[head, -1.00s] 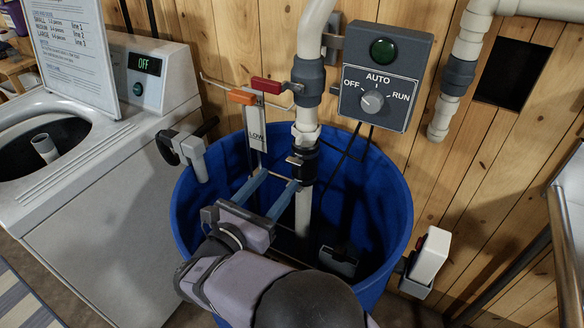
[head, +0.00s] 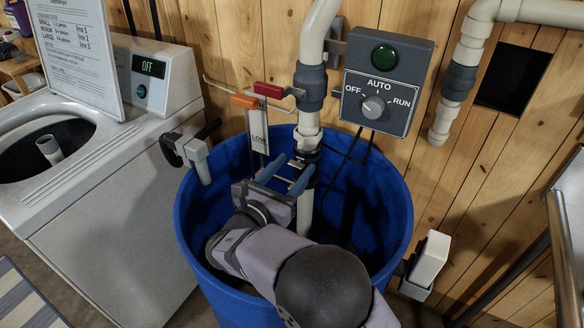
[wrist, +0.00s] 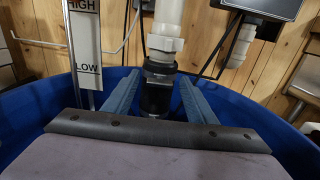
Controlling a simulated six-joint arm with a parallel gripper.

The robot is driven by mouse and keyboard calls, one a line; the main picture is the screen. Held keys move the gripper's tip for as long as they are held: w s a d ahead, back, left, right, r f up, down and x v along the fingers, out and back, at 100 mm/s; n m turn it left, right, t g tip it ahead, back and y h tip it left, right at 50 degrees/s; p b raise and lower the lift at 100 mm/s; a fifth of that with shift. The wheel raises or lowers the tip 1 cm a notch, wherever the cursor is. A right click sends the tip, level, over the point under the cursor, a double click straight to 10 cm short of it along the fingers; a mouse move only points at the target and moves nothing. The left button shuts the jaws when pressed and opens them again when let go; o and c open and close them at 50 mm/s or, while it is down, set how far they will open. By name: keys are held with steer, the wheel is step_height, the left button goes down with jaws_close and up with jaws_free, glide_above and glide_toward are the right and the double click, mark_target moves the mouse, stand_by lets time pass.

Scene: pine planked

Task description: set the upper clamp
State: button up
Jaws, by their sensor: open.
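A white vertical pipe (head: 304,212) runs down into the blue barrel (head: 385,188). Around it, just below a white fitting (wrist: 165,44), sits a black coupling with a metal band (wrist: 159,76), which looks like the upper clamp. In the head view my gripper's fingers partly cover it. My gripper (head: 290,167) is open, its two blue fingers pointing at the pipe. In the wrist view the gripper (wrist: 157,84) has one finger on each side of the black coupling, with gaps visible. I cannot tell how far the tips reach along it.
Red (head: 268,90) and orange (head: 244,101) handles are close above my gripper. A HIGH/LOW gauge (wrist: 87,45) stands left of the pipe. A control box (head: 385,78) hangs right of it. A washer (head: 110,200) stands left; a white-and-black fixture (head: 430,260) is on the barrel's right rim.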

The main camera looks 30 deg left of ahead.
steer(key=c, duration=1.1)
